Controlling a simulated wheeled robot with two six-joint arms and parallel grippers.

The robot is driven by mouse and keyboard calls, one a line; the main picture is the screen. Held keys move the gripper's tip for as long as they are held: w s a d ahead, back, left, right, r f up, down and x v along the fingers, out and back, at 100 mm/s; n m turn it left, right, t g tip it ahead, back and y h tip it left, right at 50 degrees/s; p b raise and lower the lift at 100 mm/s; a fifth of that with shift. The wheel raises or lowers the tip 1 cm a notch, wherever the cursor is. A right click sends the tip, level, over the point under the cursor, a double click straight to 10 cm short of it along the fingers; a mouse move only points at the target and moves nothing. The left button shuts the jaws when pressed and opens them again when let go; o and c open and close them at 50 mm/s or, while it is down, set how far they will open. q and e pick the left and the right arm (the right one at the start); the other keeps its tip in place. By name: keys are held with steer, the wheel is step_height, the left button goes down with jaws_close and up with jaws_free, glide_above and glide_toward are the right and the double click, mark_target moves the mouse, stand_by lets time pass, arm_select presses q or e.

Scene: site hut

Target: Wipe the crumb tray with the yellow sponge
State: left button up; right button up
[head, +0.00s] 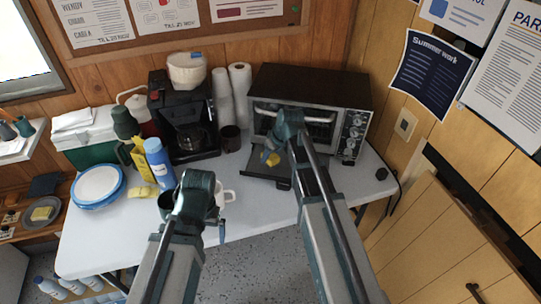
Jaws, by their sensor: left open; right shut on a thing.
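The crumb tray (254,165) is a dark, flat tray sticking out at the front of the toaster oven (311,97), low down. My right gripper (275,153) is over the tray and shut on the yellow sponge (271,159). The gripper hides part of the sponge and tray; I cannot tell whether the sponge touches the tray surface. My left gripper (208,214) is open near the front edge of the white table, close to a white mug (228,196). Its own wrist partly hides its fingers.
A coffee maker (185,125), paper towel rolls (240,95) and a dark mug (231,138) stand left of the oven. Plates (97,186), a blue-and-white bottle (159,162) and a yellow item (143,191) are further left. The table's right end (368,178) is mostly clear.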

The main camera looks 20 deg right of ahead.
steer(key=shift+r+p, duration=0.75)
steer(key=shift+r, duration=0.35)
step_height(320, 180, up, 3)
steer(key=p, duration=0.3)
steer(key=shift+r, duration=0.1)
